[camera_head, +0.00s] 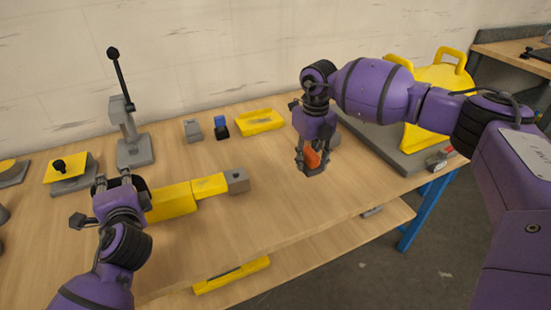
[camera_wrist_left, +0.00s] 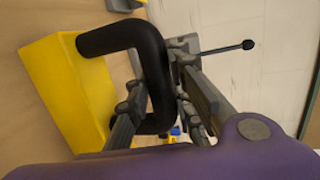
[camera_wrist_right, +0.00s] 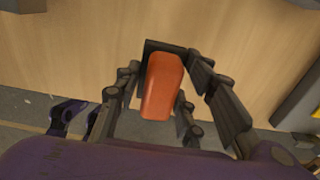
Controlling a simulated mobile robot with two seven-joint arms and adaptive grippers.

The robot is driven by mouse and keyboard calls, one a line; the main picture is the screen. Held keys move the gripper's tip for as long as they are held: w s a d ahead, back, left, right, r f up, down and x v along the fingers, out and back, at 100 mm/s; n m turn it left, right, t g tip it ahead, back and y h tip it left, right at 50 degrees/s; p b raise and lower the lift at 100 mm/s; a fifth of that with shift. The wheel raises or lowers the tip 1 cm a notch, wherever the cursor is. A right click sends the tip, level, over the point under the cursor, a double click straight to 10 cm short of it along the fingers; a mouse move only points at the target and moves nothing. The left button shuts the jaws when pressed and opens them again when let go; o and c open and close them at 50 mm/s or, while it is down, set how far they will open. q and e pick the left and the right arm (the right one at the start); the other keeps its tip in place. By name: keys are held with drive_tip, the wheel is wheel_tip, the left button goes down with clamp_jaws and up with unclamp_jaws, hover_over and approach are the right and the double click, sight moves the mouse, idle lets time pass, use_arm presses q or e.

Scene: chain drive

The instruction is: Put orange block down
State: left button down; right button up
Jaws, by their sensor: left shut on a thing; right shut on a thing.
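An orange block (camera_head: 312,158) sits between the fingers of my right gripper (camera_head: 313,166), which is shut on it above the table. In the right wrist view the block (camera_wrist_right: 161,92) is upright between the fingers, with a dark piece (camera_wrist_right: 165,46) at its far end. I cannot tell whether the block touches the table. My left gripper (camera_head: 118,182) is shut on a black handle of a yellow tool (camera_head: 172,202). In the left wrist view the black handle (camera_wrist_left: 125,36) curves out of the yellow body (camera_wrist_left: 65,90) and passes between the fingers.
The wooden table (camera_head: 265,215) is clear between the yellow tool and my right gripper. A lever press (camera_head: 133,150), a grey block (camera_head: 193,130), a blue-topped piece (camera_head: 221,127) and a yellow tray (camera_head: 260,122) stand behind. A large yellow fixture (camera_head: 440,78) stands at the right.

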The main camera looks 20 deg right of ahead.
sight(311, 152)
wheel_tip(311, 152, down, 8)
drive_tip(key=shift+r, duration=0.25)
drive_tip(key=shift+f, duration=0.1)
drive_tip(key=o, duration=1.4)
drive_tip(key=shift+f, duration=0.1)
wheel_tip(311, 152, up, 12)
drive_tip(key=shift+r, duration=0.25)
